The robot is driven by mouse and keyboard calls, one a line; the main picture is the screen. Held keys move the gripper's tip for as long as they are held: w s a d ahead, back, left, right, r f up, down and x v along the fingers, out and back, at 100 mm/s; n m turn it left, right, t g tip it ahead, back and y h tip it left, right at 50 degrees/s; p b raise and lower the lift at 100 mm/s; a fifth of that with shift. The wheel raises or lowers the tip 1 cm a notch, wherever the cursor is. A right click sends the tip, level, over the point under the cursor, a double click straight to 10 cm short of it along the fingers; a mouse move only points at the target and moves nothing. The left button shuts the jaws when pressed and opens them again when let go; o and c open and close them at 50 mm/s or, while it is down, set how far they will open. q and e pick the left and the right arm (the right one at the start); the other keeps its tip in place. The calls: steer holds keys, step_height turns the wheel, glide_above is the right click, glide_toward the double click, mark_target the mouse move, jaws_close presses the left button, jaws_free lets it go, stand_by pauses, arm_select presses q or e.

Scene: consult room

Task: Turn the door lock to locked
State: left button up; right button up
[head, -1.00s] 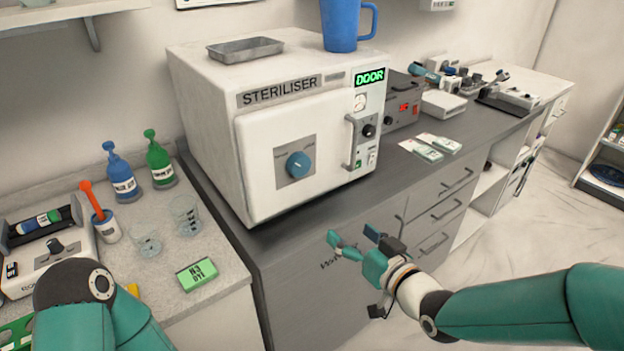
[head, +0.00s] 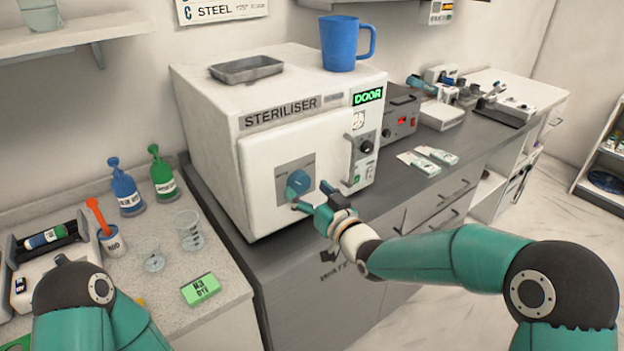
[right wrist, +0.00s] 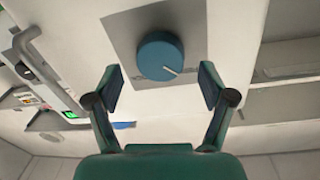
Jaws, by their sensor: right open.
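The steriliser (head: 215,110) is a white box on the dark counter with its door closed. The door lock is a round blue knob (head: 297,183) on a grey plate (head: 283,171) on the door front. The knob also shows in the right wrist view (right wrist: 160,56), with a white pointer line toward its lower right. My right gripper (head: 312,197) is open and empty just in front of the door, close to the knob. In the right wrist view the knob lies beyond and between the fingertips (right wrist: 158,82), apart from them. My left gripper is not in view; only that arm shows.
The door's handle (head: 349,160) is right of the knob. A green display (head: 368,96) reads DOOR. A blue mug (head: 340,45) and a metal tray (head: 246,69) stand on top. Bottles, beakers and a green box (head: 200,290) stand on the left counter.

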steer(key=shift+x, duration=1.15)
